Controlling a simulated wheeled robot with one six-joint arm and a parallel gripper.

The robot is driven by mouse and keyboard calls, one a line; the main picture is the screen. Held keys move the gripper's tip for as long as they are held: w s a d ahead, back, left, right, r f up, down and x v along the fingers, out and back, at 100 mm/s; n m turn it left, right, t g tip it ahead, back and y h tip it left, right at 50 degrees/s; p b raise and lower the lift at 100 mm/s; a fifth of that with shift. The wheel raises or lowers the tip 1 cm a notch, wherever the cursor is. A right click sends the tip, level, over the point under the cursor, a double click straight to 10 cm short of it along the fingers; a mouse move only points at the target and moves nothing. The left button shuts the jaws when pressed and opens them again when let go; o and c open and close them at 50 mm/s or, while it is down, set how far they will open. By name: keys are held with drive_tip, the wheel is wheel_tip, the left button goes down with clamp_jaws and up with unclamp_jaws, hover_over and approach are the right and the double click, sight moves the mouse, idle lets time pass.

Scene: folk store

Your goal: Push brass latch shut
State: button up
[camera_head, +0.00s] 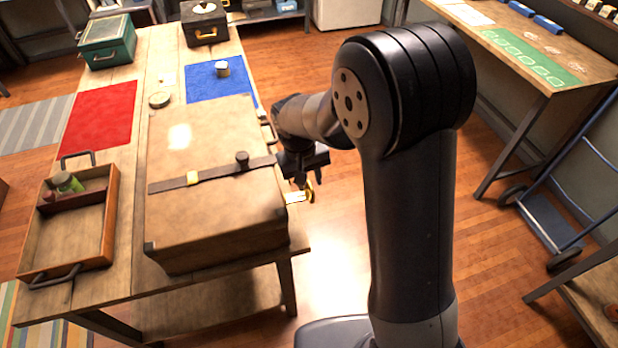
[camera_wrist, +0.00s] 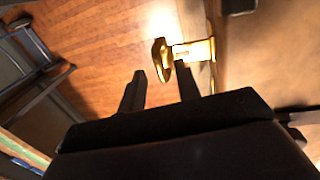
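A large tan leather case (camera_head: 215,215) lies closed on the wooden table, with a dark strap across its lid. The brass latch (camera_head: 296,197) is on its right side near the front corner and juts outward. In the wrist view the latch (camera_wrist: 197,50) shows as a bright plate with an upright tab at its outer end. My gripper (camera_head: 308,180) is beside the case's right side, close to the latch. In the wrist view its two fingers (camera_wrist: 160,88) are apart with nothing between them. The right fingertip is just by the latch; I cannot tell whether they touch.
A wooden tray (camera_head: 105,235) with small items stands left of the case. Behind are a red mat (camera_head: 98,115), a blue mat (camera_head: 205,82), a green box (camera_head: 107,42) and a dark box (camera_head: 205,24). Floor is open to the table's right; a blue hand truck (camera_head: 545,215) stands farther right.

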drive_tip(key=shift+f, duration=0.35)
drive_tip(key=shift+c, duration=0.4)
clamp_jaws()
